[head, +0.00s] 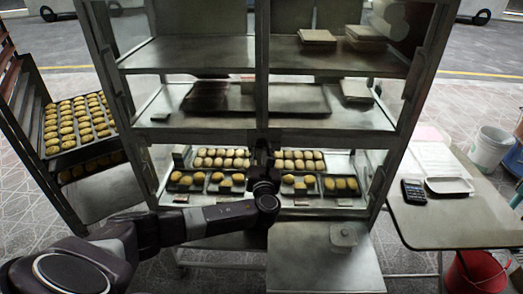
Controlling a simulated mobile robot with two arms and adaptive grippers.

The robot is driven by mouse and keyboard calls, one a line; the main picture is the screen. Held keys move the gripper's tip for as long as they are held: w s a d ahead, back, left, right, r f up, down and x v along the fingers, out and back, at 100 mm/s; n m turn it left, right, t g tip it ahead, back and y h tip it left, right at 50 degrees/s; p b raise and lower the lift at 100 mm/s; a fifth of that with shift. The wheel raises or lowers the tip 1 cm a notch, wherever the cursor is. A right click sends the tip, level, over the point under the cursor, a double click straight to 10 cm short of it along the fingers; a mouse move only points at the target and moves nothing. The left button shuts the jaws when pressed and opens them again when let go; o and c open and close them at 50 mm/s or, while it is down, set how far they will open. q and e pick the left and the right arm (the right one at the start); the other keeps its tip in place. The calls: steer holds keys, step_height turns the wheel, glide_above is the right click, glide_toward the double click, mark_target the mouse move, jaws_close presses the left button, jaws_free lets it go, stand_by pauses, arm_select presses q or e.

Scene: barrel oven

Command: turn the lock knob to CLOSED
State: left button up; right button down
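A tall metal-framed cabinet (262,70) with shelves stands in front of me. My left arm comes in from the lower left, and my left gripper (263,158) is at the cabinet's centre post, at the height of the lower shelf. The gripper is dark and small against the dark post, so I cannot tell whether its fingers are open or shut. I cannot make out the lock knob; it may be hidden by the gripper or the post. My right gripper is not in view.
Trays of buns (222,158) fill the cabinet's lower shelf. A rack with bun trays (75,125) stands at left. A side table (450,215) with a calculator (413,191) and a white tray (449,186) stands at right, near a red bucket (476,272) and a white bucket (488,150).

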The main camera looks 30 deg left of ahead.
arm_select(q)
steer(key=c, duration=0.4)
steer(key=shift+o, duration=0.2)
